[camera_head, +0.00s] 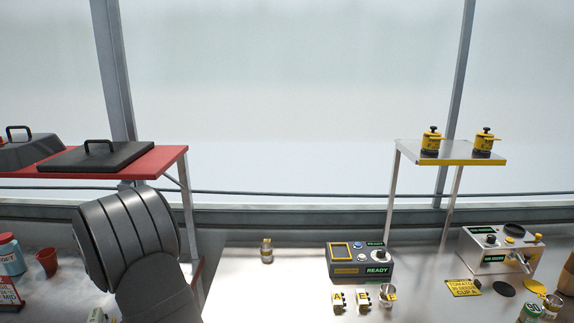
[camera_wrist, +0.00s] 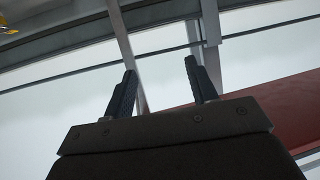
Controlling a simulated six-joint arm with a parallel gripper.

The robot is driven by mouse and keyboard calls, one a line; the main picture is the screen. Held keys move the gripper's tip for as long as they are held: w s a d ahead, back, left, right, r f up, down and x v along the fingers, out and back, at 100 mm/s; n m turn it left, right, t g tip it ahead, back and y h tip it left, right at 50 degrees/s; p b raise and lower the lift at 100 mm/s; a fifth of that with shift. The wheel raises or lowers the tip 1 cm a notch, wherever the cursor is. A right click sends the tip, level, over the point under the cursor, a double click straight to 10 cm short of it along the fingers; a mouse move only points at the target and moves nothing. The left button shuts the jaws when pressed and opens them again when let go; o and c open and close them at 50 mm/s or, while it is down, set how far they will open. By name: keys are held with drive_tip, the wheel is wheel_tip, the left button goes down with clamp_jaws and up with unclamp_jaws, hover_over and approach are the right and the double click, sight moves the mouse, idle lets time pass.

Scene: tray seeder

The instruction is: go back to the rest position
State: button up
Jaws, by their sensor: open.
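My gripper (camera_wrist: 160,82) shows in the wrist view with its two dark fingers apart and nothing between them. Beyond the fingers are a grey frame post, a rail and pale window panes. In the head view a thick dark link of my arm rises at the lower left, in front of the red shelf's right end. The gripper itself cannot be made out in the head view.
A red shelf (camera_head: 172,160) with a black handled lid (camera_head: 97,157) stands close to my arm. The bench holds a small metal jar (camera_head: 266,251), a control box (camera_head: 360,264) and a silver machine (camera_head: 497,252). A raised shelf (camera_head: 450,159) carries two yellow devices. Bench between arm and control box is mostly clear.

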drive_tip(key=w+d+m+h, duration=0.2)
drive_tip(key=w+d, duration=0.4)
drive_tip(key=d, duration=0.7)
drive_tip(key=w+d+m+h, duration=0.2)
drive_tip(key=w+d, duration=0.4)
drive_tip(key=d, duration=0.7)
drive_tip(key=shift+w+d+h, duration=0.15)
drive_tip(key=shift+h, duration=0.45)
